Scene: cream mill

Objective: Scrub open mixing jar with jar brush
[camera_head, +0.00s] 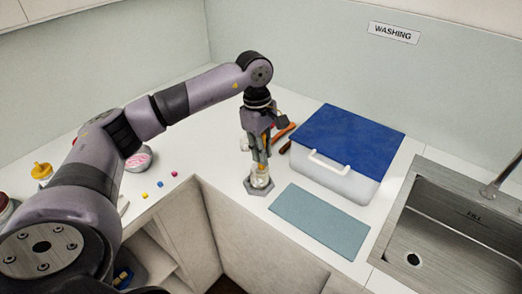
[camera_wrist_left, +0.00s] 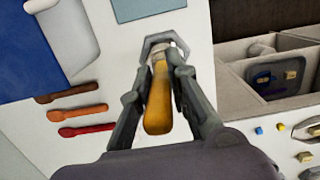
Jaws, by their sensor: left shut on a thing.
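My left gripper (camera_head: 262,151) points down over the counter and is shut on the jar brush. The brush's orange-yellow handle (camera_wrist_left: 158,105) lies between the fingers in the left wrist view. Below the fingers, a small clear mixing jar (camera_head: 260,178) stands on the counter within a grey hexagonal holder (camera_wrist_left: 148,44). The brush's lower end reaches down to the jar's mouth; its bristles are too small and hidden to tell how deep they sit. My right gripper is not in view.
A white box with a blue lid (camera_head: 348,133) stands right of the jar. A blue-grey mat (camera_head: 320,221) lies in front of it, and a steel sink (camera_head: 450,235) is at right. Brown, orange and red spoon-like tools (camera_wrist_left: 82,110) lie behind the jar. Small coloured cubes (camera_head: 159,184) lie at left.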

